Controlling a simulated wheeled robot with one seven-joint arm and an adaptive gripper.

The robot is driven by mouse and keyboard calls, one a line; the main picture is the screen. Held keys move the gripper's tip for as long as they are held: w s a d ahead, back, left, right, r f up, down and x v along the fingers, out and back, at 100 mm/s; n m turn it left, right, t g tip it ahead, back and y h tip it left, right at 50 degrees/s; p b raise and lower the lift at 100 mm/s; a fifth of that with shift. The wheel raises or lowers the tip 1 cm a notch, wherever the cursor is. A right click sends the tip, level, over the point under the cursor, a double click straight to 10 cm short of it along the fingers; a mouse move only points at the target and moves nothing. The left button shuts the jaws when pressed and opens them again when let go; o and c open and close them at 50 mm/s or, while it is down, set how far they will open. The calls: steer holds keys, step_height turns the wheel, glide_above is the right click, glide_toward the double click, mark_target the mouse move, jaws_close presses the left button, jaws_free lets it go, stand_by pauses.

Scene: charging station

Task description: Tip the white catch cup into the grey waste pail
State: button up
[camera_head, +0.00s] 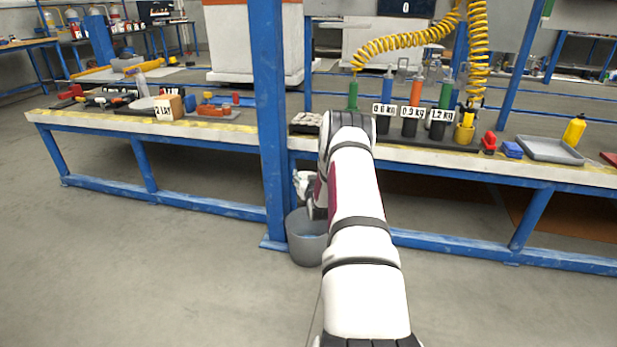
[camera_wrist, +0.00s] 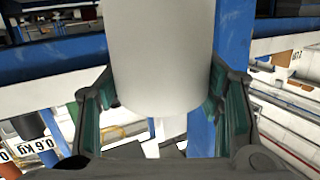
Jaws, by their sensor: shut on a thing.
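The white catch cup (camera_wrist: 162,55) fills the middle of the wrist view, between the two fingers of my gripper (camera_wrist: 162,110), which is shut on its sides. Its upper end runs out of the top of that view, so I cannot see whether it holds anything. The grey waste pail (camera_head: 306,240) stands on the floor in the head view, at the foot of the blue post. My arm hides its right side. In the head view my gripper and the cup are mostly hidden behind my arm, close above the pail.
The blue post (camera_head: 268,110) rises just left of the pail. The bench (camera_head: 450,160) behind holds several coloured cylinders with weight labels, a grey tray (camera_head: 548,150) and a yellow bottle (camera_head: 574,130). A yellow coiled hose (camera_head: 405,42) hangs above. The floor in front is clear.

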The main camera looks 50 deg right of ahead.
steer(key=s+a+r, duration=0.1)
steer(key=s+a, duration=0.2)
steer(key=a, duration=0.4)
steer(key=s+a+r+h, duration=0.1)
steer(key=s+a, duration=0.1)
steer(key=a, duration=0.5)
steer(key=shift+s+n+t, duration=0.3)
steer(key=shift+s+t, duration=0.1)
steer(key=shift+a+r, duration=0.1)
stand_by(0.6)
